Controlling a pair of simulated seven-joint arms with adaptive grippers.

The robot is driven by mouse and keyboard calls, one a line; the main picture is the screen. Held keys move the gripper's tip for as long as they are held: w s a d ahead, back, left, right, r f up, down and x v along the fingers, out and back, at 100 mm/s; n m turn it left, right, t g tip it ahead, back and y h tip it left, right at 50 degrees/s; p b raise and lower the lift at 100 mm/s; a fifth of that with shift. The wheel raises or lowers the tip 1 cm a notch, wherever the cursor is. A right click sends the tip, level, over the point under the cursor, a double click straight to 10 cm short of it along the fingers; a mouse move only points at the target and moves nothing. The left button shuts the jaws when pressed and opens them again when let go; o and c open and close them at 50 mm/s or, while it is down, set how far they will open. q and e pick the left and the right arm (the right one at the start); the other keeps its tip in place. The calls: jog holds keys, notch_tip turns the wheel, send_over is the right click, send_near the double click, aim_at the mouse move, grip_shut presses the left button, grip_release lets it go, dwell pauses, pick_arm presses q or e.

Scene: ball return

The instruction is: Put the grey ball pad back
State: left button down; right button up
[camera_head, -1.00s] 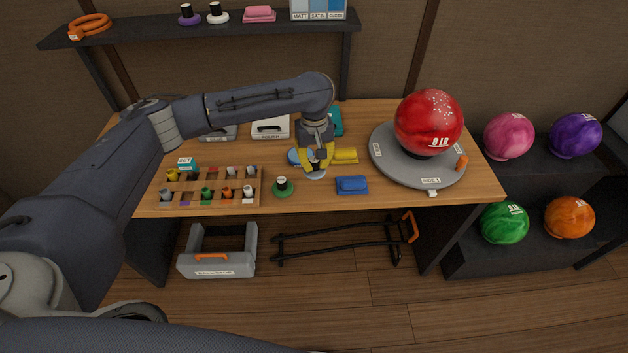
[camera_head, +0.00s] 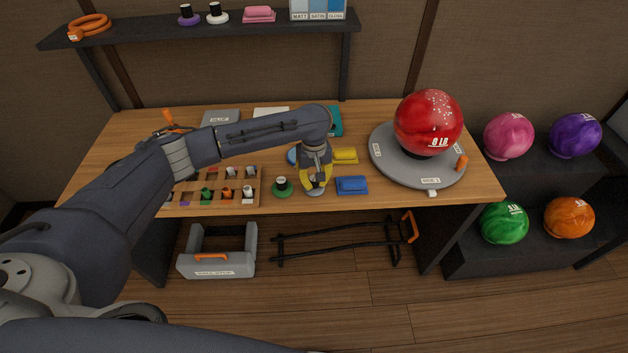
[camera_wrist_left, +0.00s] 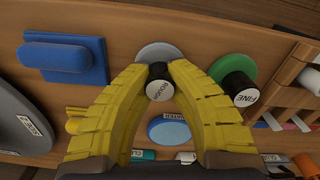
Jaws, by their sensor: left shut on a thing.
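The grey ball pad (camera_wrist_left: 158,52) is a round grey disc with a black knob (camera_wrist_left: 159,82) marked ROUGH. In the left wrist view, the yellow fingers of my left gripper (camera_wrist_left: 160,82) are closed around the knob. In the head view, my left gripper (camera_head: 316,183) points down, with the grey pad (camera_head: 314,192) under it near the bench's front edge. The pad is between the green pad and the blue block. I cannot tell whether it touches the bench. My right gripper is not in view.
The green pad (camera_head: 283,187), marked FINE, stands close left; the blue block (camera_head: 352,185) is close right. A yellow block (camera_head: 345,155) lies behind. A red ball (camera_head: 428,122) sits on a grey turntable (camera_head: 385,165). A wooden rack (camera_head: 228,203) of small bottles stands left.

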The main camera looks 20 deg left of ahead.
aim_at(314, 178)
pick_arm(q)
jog(key=shift+f, duration=0.1)
jog(key=c, duration=1.4)
grip_release()
jog(key=shift+o, duration=0.2)
notch_tip(314, 178, up, 12)
